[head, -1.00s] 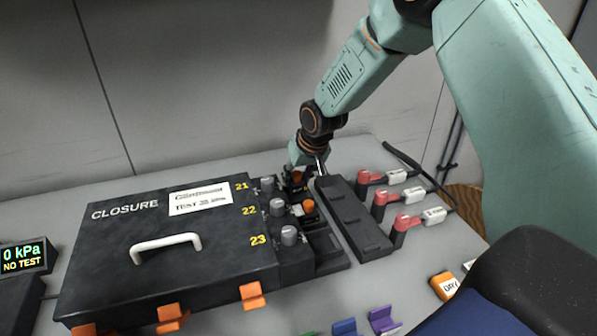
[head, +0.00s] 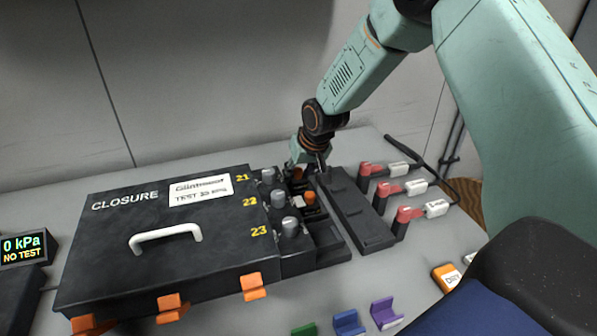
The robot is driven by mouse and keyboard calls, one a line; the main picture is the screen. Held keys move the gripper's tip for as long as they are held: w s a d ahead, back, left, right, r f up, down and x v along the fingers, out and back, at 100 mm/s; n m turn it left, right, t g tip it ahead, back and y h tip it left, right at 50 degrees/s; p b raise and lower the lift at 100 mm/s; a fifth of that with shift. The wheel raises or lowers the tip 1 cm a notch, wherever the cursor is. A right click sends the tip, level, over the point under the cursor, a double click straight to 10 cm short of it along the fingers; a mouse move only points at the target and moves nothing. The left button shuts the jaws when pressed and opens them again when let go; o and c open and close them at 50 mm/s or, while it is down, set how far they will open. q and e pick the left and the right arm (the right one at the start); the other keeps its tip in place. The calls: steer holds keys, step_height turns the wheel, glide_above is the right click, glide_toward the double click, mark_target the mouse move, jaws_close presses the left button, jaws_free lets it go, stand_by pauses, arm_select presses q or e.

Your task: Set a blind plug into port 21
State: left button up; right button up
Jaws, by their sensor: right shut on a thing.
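The black closure box (head: 110,240) has ports marked 21, 22 and 23 along its right edge. Grey round caps show at port 21 (head: 268,176), port 22 (head: 277,198) and port 23 (head: 290,227). Orange-topped plugs sit in a black rack just right of the ports; one orange plug (head: 310,198) stands clear in view. My right gripper (head: 301,177) is low at the rack's far end, right of port 21. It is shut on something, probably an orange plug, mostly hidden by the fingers. My left gripper is not in view.
A long black tray (head: 355,215) lies right of the rack. Several red angled connectors with white tags (head: 380,190) stand beyond it. Orange latches (head: 253,285) line the box front. Coloured clips (head: 350,322) lie at the front. A display (head: 22,249) reads 0 kPa, NO TEST.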

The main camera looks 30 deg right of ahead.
steer(key=shift+f, duration=0.2)
steer(key=o, duration=1.2)
steer(key=shift+f, duration=0.1)
steer(key=shift+o, duration=0.2)
steer(key=v, duration=1.2)
steer(key=shift+s+a, duration=0.1)
steer(key=shift+s, duration=0.05)
